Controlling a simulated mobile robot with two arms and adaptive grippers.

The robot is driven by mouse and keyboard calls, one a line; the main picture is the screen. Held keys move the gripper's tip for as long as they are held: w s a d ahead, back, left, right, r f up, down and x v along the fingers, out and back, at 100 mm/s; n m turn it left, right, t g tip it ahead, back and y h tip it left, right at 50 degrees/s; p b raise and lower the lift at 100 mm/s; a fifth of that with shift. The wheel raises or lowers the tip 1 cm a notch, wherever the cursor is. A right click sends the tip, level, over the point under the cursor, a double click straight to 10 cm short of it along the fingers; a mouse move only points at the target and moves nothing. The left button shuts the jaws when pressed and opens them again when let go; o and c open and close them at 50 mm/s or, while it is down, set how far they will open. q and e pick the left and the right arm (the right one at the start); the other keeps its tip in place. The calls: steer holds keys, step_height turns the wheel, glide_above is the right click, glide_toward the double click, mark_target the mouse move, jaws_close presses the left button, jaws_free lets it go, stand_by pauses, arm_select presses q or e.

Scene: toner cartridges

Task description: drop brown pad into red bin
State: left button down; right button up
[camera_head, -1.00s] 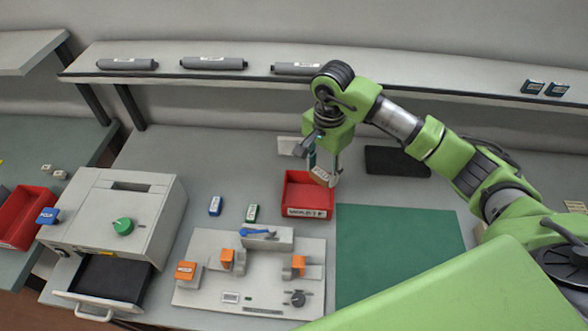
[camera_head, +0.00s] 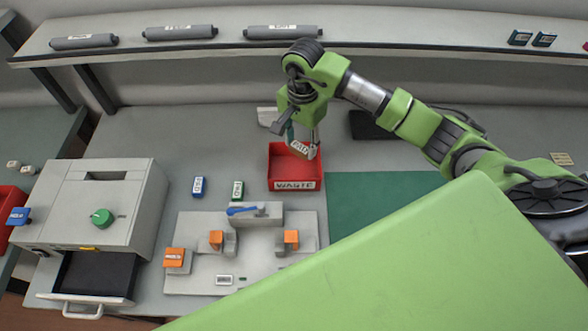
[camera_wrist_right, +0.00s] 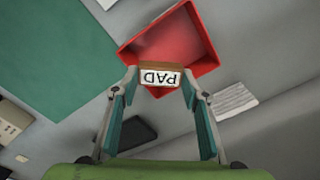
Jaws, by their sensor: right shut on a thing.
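The brown pad (camera_wrist_right: 160,76), with a white label reading PAD, is held between the fingers of my right gripper (camera_wrist_right: 161,82). In the head view the right gripper (camera_head: 303,141) hangs over the red bin (camera_head: 295,184), whose front label reads WASTE. The pad (camera_head: 302,149) shows there as a small labelled block at the fingertips, above the bin opening. In the right wrist view the red bin (camera_wrist_right: 198,28) lies below and beyond the pad, its floor partly hidden by it. My left gripper is not in view.
A green mat (camera_head: 375,205) lies right of the bin. A grey fixture board (camera_head: 195,275) with orange clips is in front, and a grey machine (camera_head: 125,195) with an open drawer (camera_head: 95,277) stands left. A shelf (camera_head: 380,40) with dark rollers runs behind.

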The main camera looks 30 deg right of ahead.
steer(key=o, duration=0.9)
steer(key=shift+o, duration=0.4)
steer(key=shift+r, duration=0.2)
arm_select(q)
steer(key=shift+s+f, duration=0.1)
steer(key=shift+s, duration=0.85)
arm_select(e)
step_height(320, 180, up, 12)
steer(key=shift+f, duration=0.15)
